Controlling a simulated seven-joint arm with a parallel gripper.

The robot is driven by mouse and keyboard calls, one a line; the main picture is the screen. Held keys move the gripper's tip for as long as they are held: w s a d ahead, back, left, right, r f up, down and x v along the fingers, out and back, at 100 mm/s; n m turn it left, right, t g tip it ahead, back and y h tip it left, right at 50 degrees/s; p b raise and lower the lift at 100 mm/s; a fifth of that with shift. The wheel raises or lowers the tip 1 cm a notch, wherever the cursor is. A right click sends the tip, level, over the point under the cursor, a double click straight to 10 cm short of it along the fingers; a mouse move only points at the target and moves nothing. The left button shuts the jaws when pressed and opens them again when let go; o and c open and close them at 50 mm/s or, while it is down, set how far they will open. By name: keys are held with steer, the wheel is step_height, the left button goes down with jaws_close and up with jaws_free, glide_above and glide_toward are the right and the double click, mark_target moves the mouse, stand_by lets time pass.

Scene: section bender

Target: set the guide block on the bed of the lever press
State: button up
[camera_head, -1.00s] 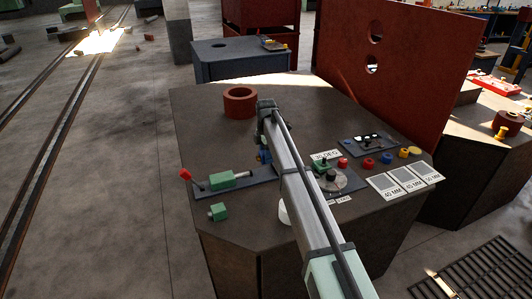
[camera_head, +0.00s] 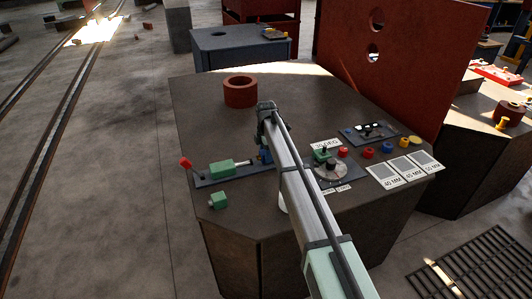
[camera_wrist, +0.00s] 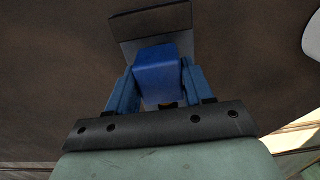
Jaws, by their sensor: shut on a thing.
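My gripper (camera_wrist: 155,88) is shut on a blue block, which I take to be the guide block (camera_wrist: 157,72), between its two blue fingers. In the head view my arm mostly hides the gripper, and only a bit of blue shows beside it. The lever press (camera_head: 232,172) lies on the left of the dark bench top, with a red-knobbed lever and a green body on a dark base plate. The blue bit is at the right end of that plate. In the wrist view a dark plate (camera_wrist: 150,22) shows beyond the block; I cannot tell whether they touch.
A small green block (camera_head: 218,201) lies in front of the press. A red-brown ring (camera_head: 240,92) stands behind it. To the right are a dial panel (camera_head: 334,172), coloured knobs (camera_head: 387,147) and labelled plates (camera_head: 403,169). A tall red panel (camera_head: 395,70) rises behind.

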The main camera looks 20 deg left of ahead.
steer(key=shift+f, duration=0.55)
steer(key=o, duration=1.4)
steer(key=shift+c, duration=0.2)
